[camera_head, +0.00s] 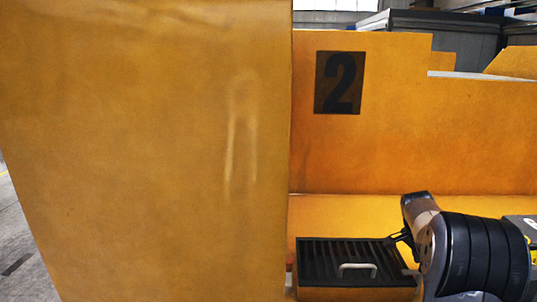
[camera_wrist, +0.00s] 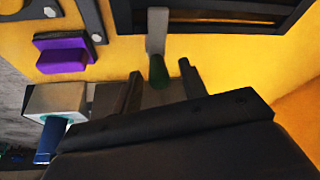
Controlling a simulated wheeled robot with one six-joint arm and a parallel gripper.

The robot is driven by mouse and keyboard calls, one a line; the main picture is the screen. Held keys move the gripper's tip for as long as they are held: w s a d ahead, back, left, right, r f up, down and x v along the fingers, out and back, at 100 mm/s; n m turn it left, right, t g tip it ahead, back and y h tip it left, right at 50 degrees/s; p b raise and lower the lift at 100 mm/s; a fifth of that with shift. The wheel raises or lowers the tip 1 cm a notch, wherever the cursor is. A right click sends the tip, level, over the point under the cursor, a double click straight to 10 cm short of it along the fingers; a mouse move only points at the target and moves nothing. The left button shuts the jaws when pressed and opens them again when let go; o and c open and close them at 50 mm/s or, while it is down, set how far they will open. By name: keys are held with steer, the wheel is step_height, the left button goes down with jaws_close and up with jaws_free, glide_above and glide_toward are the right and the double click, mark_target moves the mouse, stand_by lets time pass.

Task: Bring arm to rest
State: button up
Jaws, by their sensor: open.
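My gripper (camera_wrist: 160,70) is open. Its two dark fingers point up in the wrist view, toward an orange-yellow surface. A dark green knob on a pale grey lever (camera_wrist: 157,48) shows between the fingertips; I cannot tell how far it is from them. In the head view my gripper (camera_head: 398,237) is at the lower right, at the right end of a black ribbed box (camera_head: 318,258) with a pale handle. My arm (camera_head: 478,255) reaches in from the right edge, and its wrist hides part of what lies behind.
The wrist view shows a purple block (camera_wrist: 62,55), a pale block with a blue cylinder (camera_wrist: 50,138) and a black frame (camera_wrist: 210,20). A large yellow casting (camera_head: 150,140) fills the left of the head view. A dark "2" plate (camera_head: 340,82) is on the casting behind.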

steer(key=n+t+p, duration=0.1)
steer(key=n, duration=0.2)
steer(key=n+t+y+p, duration=0.1)
steer(key=n, duration=0.2)
steer(key=shift+r+n, duration=0.1)
steer(key=shift+n, duration=0.3)
steer(key=shift+n+t+y+p, duration=0.3)
steer(key=shift+n+t+y, duration=0.35)
steer(key=shift+n, duration=1.25)
steer(key=shift+n+y, duration=0.85)
steer(key=shift+n, duration=0.95)
steer(key=shift+v, duration=1.25)
